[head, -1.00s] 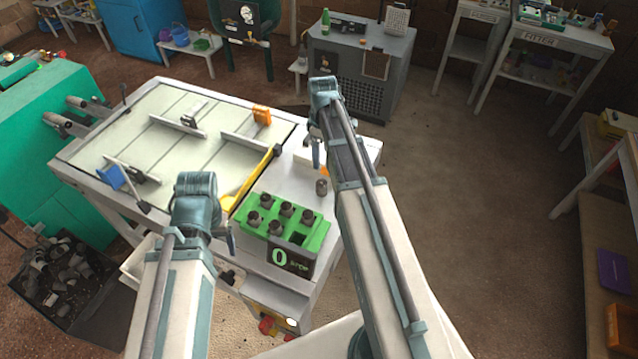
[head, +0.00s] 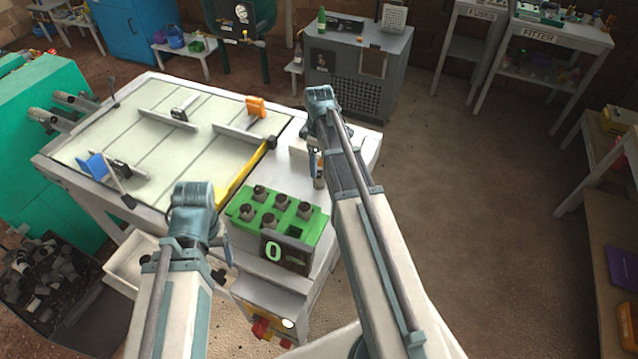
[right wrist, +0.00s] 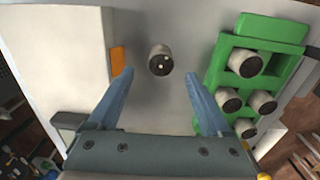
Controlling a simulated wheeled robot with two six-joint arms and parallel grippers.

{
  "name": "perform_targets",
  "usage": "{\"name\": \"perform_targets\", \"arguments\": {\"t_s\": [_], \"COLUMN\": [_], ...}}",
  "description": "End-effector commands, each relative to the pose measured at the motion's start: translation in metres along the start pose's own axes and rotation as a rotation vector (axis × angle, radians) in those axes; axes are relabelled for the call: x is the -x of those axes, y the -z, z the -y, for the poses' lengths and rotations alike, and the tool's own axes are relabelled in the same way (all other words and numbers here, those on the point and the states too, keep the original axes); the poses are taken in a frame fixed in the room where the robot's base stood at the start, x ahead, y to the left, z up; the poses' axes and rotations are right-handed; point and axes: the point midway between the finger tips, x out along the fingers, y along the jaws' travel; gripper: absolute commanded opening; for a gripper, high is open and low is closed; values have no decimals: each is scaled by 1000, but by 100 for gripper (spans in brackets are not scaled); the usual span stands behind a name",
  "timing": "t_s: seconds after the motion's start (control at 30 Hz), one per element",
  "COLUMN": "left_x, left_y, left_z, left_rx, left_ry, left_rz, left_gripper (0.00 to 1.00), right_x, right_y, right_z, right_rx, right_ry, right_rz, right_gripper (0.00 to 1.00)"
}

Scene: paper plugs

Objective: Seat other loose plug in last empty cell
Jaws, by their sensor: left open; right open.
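The loose plug (head: 319,183), a small grey-brown cylinder, stands on the white side table behind the green rack (head: 322,226). In the right wrist view the plug (right wrist: 160,60) appears just beyond and between the fingertips of my right gripper (right wrist: 158,74), which is open and empty. In the head view my right gripper (head: 317,163) is over the plug, its fingers partly hidden by the arm. The rack holds several dark-topped plugs; its front right cell (head: 294,232) is an empty dark square. My left gripper (head: 224,258) is open, low and left of the rack.
A yellow rail (head: 237,185) borders the pale slotted table (head: 150,150) at left. In the right wrist view, a white block (right wrist: 60,45) and an orange piece (right wrist: 118,60) lie left of the plug.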

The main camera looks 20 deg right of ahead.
Motion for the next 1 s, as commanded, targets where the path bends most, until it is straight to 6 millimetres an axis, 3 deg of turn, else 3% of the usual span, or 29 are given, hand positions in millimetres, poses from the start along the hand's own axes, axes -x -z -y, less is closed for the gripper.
{"name": "perform_targets", "arguments": {"t_s": [0.5,0.8,1.0], "left_x": [-50,-51,-51], "left_y": [3,3,3], "left_z": [-5,-5,-5], "left_rx": [2,3,2], "left_ry": [0,0,0], "left_rz": [0,0,0], "left_gripper": [76,76,76], "right_x": [-51,-51,-51], "right_y": [-1,-1,-1], "right_z": [2,2,2], "right_rx": [0,0,0], "right_ry": [0,0,0], "right_rz": [0,0,0], "right_gripper": [82,82,48]}}
